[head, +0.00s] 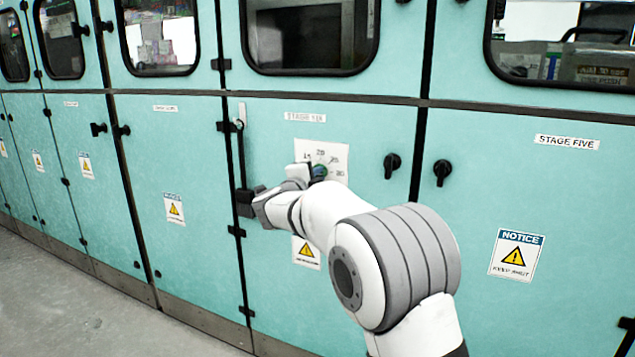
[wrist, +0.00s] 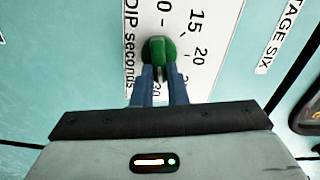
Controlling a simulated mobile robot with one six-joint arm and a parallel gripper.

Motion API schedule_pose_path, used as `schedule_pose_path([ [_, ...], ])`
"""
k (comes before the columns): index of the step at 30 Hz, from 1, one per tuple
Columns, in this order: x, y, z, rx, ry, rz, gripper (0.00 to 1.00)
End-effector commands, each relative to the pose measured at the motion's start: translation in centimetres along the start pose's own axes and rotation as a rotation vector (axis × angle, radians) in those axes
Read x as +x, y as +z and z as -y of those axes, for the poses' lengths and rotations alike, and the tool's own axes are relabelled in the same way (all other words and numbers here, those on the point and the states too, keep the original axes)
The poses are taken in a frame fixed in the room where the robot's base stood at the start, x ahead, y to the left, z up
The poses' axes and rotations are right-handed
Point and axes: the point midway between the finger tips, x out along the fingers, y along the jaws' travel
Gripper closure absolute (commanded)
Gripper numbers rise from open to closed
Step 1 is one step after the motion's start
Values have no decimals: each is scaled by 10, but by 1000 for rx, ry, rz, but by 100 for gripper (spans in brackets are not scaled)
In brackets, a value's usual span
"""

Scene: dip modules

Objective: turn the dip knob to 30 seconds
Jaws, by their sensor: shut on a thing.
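The green dip knob (head: 320,171) sits on a white dial plate (head: 335,152) on a teal cabinet door, with numbers around it. In the wrist view the green knob (wrist: 158,48) is between the fingertips of my gripper (wrist: 158,72), which is shut on it. The dial plate (wrist: 215,30) shows 15, 20 and the words "DIP seconds" there. The fingers hide part of the scale, and I cannot tell which number the knob points to.
A black latch handle (head: 391,164) is right of the dial, and another (head: 442,172) is on the neighbouring door. A vertical rod (head: 241,150) is on the left door edge. A "STAGE SIX" label (wrist: 275,38) is near the plate.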

Motion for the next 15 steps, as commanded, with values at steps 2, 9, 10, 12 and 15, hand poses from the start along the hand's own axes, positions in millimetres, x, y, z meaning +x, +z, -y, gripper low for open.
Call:
schedule_pose_path([
  [2,0,0,-4,49,2,-2,100],
  [9,0,0,-5,158,2,-2,100],
  [10,0,0,-5,166,2,-2,100],
  [12,0,0,-5,184,3,-2,100],
  [15,0,0,-5,198,3,-2,100],
])
